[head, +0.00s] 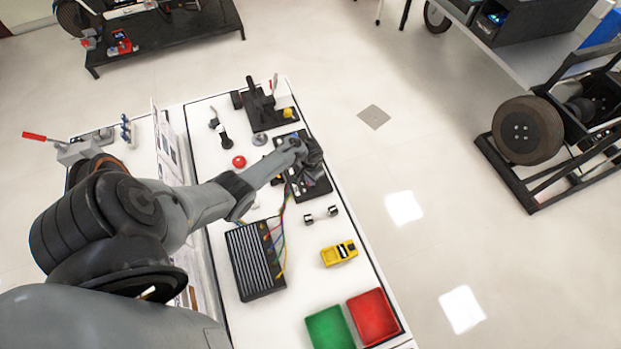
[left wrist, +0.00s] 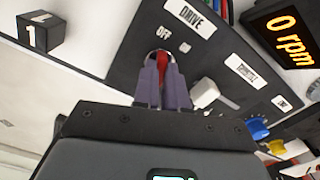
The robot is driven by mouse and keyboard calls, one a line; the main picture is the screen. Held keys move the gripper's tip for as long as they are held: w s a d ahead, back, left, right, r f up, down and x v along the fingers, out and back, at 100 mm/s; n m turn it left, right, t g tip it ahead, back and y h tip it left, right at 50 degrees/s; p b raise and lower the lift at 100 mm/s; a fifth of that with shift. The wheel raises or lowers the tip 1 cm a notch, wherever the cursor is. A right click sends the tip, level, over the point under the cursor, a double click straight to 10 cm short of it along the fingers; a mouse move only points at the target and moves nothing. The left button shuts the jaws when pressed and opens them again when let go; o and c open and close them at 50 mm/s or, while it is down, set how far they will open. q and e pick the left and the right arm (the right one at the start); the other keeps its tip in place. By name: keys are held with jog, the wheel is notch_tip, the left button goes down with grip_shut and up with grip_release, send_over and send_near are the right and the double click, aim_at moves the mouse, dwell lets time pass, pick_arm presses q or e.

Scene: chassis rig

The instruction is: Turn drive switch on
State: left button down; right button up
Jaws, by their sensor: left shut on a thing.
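The drive switch (left wrist: 162,60) shows in the left wrist view as a red lever on a dark panel (left wrist: 225,55), below a white "DRIVE" label (left wrist: 190,16) and beside the word "OFF". My left gripper (left wrist: 163,72) is shut on this red lever, its purple fingers on either side of it. The fingers hide the lever's lower part and any marking behind them. A display (left wrist: 288,30) on the panel reads "0 rpm". In the head view my left gripper (head: 308,155) is over the dark panel (head: 312,184) and hides the switch. My right gripper is not in view.
Close to the fingers are a pale lever (left wrist: 204,92) and a blue knob (left wrist: 257,128). On the white table stand a red button (head: 239,162), a finned black box (head: 255,265) with coloured wires, a yellow meter (head: 338,252), and green (head: 328,329) and red (head: 373,316) trays.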

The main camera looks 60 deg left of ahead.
pick_arm(q)
jog(key=m, duration=0.2)
jog(key=shift+a+m, duration=0.1)
jog(key=shift+m, duration=0.2)
jog(key=m, duration=0.2)
jog(key=shift+m, duration=3)
jog(key=c, duration=1.2)
grip_release()
jog(key=shift+r, duration=0.1)
